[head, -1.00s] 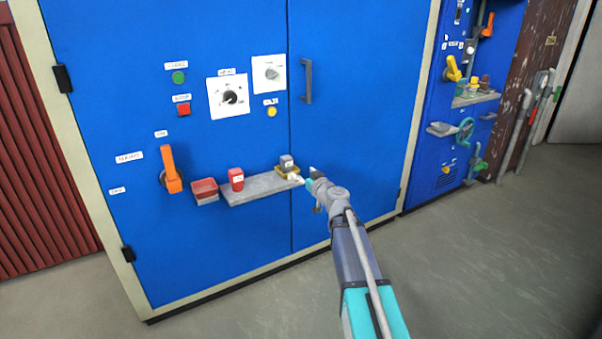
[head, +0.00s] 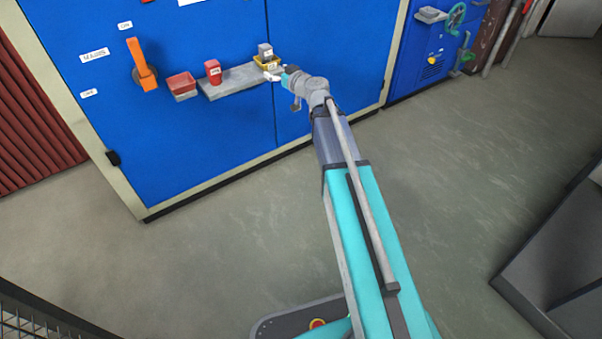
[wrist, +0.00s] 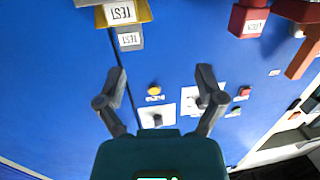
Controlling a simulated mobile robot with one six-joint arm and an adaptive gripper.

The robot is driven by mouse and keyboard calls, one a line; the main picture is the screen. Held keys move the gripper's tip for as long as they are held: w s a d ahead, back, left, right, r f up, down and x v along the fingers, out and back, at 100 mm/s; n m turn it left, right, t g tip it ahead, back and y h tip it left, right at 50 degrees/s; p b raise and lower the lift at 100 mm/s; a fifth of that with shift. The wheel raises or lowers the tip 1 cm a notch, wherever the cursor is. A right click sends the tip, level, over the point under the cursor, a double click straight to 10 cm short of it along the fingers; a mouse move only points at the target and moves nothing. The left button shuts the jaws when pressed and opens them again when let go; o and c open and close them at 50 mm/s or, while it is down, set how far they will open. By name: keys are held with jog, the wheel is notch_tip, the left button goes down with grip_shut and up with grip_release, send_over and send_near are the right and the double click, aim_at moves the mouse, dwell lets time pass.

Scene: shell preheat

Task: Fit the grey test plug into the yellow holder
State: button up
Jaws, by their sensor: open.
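The grey test plug (head: 265,50) stands upright at the yellow holder (head: 267,63), on the right end of the grey shelf. In the wrist view, which looks upside down, the plug (wrist: 130,38) with its TEST label adjoins the yellow holder (wrist: 143,12). How deep the plug sits cannot be told. My gripper (wrist: 161,74) is open and empty, its fingers apart from the plug. In the head view my gripper (head: 277,74) is just right of the holder, partly hidden by my wrist.
A red block (head: 213,72) stands on the grey shelf (head: 232,83), left of the holder. A red tray (head: 181,84) and an orange lever (head: 142,66) are further left on the blue cabinet (head: 210,140). The floor in front is clear.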

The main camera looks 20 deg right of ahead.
jog(key=s+a+f+g, duration=0.4)
jog(key=s+f, duration=0.1)
jog(key=s, duration=0.2)
jog(key=s+a+f+g, duration=0.3)
jog(key=s+f+g, duration=0.15)
jog(key=s, duration=0.25)
jog(key=s+d+f+m+g+h, duration=0.2)
jog(key=s+d+f+g+h, duration=0.1)
jog(key=s, duration=0.6)
jog(key=s+d+f+m+g+h, duration=0.2)
jog(key=s+d+f+g+h, duration=0.1)
jog(key=s, duration=0.6)
jog(key=shift+f+m+g+h, duration=0.45)
jog(key=shift+f+h, duration=0.15)
jog(key=shift+f, duration=0.15)
jog(key=shift+r, duration=0.1)
notch_tip(320, 180, up, 41)
jog(key=p, duration=4.1)
jog(key=shift+r, duration=0.15)
